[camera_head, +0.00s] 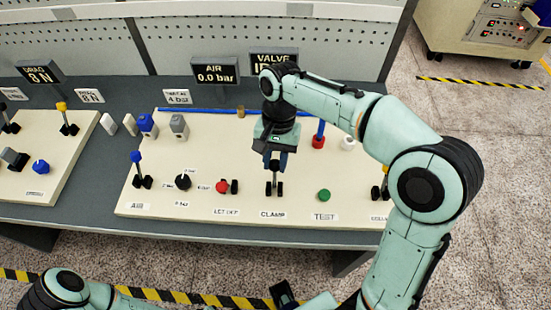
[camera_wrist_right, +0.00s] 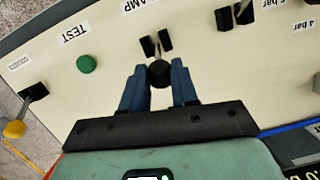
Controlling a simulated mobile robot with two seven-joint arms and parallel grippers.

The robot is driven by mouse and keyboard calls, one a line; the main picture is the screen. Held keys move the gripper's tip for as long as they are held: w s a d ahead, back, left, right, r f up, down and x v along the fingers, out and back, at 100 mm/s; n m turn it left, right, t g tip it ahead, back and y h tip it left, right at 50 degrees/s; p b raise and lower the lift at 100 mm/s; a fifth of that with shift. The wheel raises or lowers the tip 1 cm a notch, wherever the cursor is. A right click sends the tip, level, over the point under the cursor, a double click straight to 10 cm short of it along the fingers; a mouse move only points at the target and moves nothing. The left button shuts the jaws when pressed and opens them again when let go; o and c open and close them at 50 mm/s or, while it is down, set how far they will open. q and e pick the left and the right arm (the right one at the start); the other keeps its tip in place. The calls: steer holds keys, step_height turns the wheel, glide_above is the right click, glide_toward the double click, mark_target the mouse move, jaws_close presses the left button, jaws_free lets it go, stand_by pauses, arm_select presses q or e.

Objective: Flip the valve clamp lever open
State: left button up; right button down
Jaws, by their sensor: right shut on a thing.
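The clamp lever (camera_head: 275,177) stands up from its black bracket behind the CLAMP label (camera_head: 272,214) on the cream panel. My right gripper (camera_head: 274,160) reaches down over it from above and hides its top in the head view. In the right wrist view the lever's dark round knob (camera_wrist_right: 158,74) sits between the two blue fingers of my right gripper (camera_wrist_right: 158,80), which is shut on it. A grey shaft runs from the knob to the black bracket blocks. Part of my left arm shows at the bottom of the head view; a dark part (camera_head: 283,292) there may be its gripper.
A red button (camera_head: 222,187) lies left of the clamp and a green TEST button (camera_head: 324,195) right of it. A blue-topped AIR lever (camera_head: 136,157) and a black knob (camera_head: 183,181) stand further left. A red-based blue post (camera_head: 318,139) rises behind, near my right forearm.

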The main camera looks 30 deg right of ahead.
arm_select(q)
step_height(320, 180, down, 10)
steer(key=t+b, duration=0.1)
steer(key=b, duration=1)
arm_select(e)
steer(key=s+a+t+h+b, duration=0.1)
steer(key=s+t, duration=0.1)
steer(key=t, duration=0.1)
steer(key=s+a+f+t+h+b, duration=0.1)
steer(key=s+t+h, duration=0.1)
steer(key=s+a+t+h+b, duration=0.1)
steer(key=s+a+t+h, duration=0.1)
steer(key=t, duration=0.1)
steer(key=shift+s+f+t, duration=0.15)
steer(key=shift+s+t, duration=0.1)
steer(key=shift+t, duration=0.05)
steer(key=shift+s+b, duration=0.1)
steer(key=shift+b, duration=0.2)
arm_select(q)
steer(key=w+a+f+t+y, duration=0.1)
steer(key=w+a+f+t, duration=0.1)
steer(key=w, duration=0.4)
step_height(320, 180, down, 3)
steer(key=shift+w+a+r+n, duration=0.1)
steer(key=shift+w+a+n, duration=0.25)
steer(key=shift+a, duration=0.5)
arm_select(e)
steer(key=c, duration=0.8)
jaws_free()
steer(key=shift+c, duration=0.2)
